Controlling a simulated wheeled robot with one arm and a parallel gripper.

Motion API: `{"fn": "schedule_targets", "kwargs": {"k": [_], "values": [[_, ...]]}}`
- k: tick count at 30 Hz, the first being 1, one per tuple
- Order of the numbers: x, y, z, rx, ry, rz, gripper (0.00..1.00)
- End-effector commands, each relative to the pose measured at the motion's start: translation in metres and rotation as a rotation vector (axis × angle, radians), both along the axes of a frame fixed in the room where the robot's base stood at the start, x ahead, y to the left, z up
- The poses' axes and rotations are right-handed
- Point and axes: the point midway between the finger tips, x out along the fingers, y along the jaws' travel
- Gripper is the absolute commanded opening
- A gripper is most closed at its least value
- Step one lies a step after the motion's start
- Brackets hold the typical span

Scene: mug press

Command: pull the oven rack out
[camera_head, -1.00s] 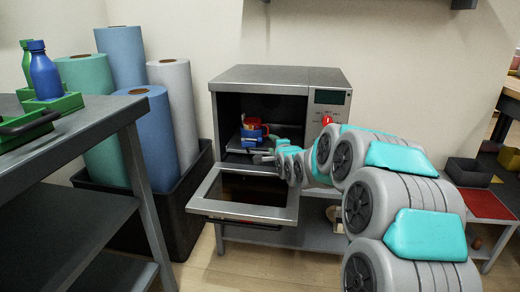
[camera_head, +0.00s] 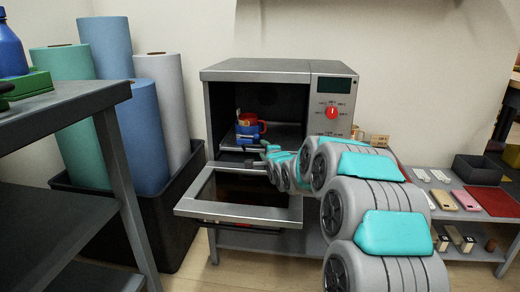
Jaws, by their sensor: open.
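The grey oven (camera_head: 255,70) stands on a bench with its door (camera_head: 240,200) folded down open. Inside, a red and blue mug (camera_head: 249,130) stands at the left on the rack (camera_head: 285,140), which appears to be inside the cavity. My gripper (camera_head: 258,157) is open at the oven mouth, just above the open door and in front of the rack, below the mug. It looks empty. My forearm hides part of the right side of the opening, and I cannot tell whether the fingers touch the rack's front edge.
A grey table (camera_head: 60,115) with a blue bottle (camera_head: 11,50) stands at the left. Paper rolls (camera_head: 160,100) stand in a black bin (camera_head: 170,215) beside the oven. A low bench at the right holds small items, a black box (camera_head: 478,170) and a red mat (camera_head: 492,201).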

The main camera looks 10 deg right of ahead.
Motion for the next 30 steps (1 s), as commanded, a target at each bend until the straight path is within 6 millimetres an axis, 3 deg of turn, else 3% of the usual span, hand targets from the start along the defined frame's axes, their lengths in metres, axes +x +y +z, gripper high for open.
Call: {"fn": "schedule_targets", "kwargs": {"k": [6, 12, 24, 30], "values": [[0.029, 0.003, -0.008, -0.003, 0.003, 0.001, 0.45], [0.045, 0.004, -0.010, 0.000, 0.002, -0.001, 0.45], [0.050, 0.004, -0.010, 0.000, 0.002, 0.000, 0.45], [0.050, 0.004, -0.010, 0.000, 0.002, 0.000, 0.23]]}}
